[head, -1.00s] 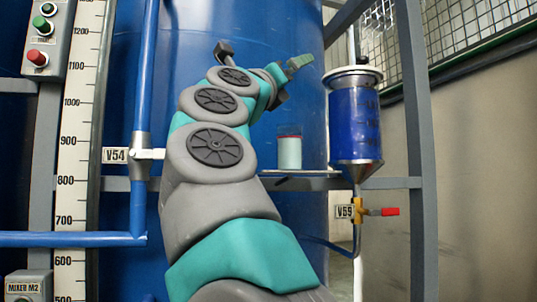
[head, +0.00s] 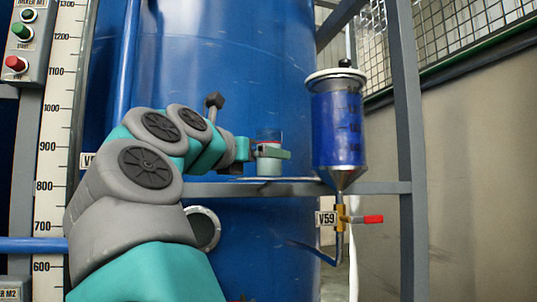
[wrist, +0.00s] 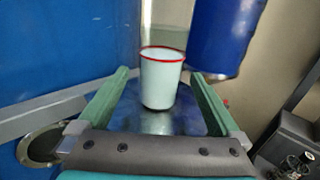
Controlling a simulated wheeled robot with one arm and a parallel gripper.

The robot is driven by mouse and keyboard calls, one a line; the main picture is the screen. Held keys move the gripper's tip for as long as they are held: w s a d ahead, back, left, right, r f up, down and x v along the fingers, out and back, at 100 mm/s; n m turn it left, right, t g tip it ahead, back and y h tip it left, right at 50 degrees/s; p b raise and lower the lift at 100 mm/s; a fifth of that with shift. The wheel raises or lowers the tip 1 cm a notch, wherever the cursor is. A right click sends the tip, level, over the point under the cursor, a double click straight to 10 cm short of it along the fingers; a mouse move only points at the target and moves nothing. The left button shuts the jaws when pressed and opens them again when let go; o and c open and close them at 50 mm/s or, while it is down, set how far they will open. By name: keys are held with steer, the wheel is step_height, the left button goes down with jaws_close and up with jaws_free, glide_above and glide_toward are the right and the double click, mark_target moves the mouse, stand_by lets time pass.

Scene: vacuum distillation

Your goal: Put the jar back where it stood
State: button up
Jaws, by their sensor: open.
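The jar is a pale, whitish cup with a red rim. It stands upright on a small metal shelf in front of the blue tank. In the head view the jar (head: 269,168) is partly hidden behind a green finger of my gripper (head: 271,153). In the wrist view the jar (wrist: 162,80) is between the two green fingers of my gripper (wrist: 160,74), near their tips. The fingers are wide apart, with a visible gap on each side of the jar. I cannot tell how far the fingertips reach past it.
A blue-filled glass vessel (head: 337,125) with a conical bottom hangs close to the right of the jar. Below it is valve V59 (head: 341,217) with a red handle. The shelf (wrist: 158,123) is bare in front of the jar. A grey frame post (head: 409,150) stands at right.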

steer(key=shift+p+x, duration=0.3)
steer(key=shift+x, duration=1.15)
jaws_close()
steer(key=shift+r, duration=0.15)
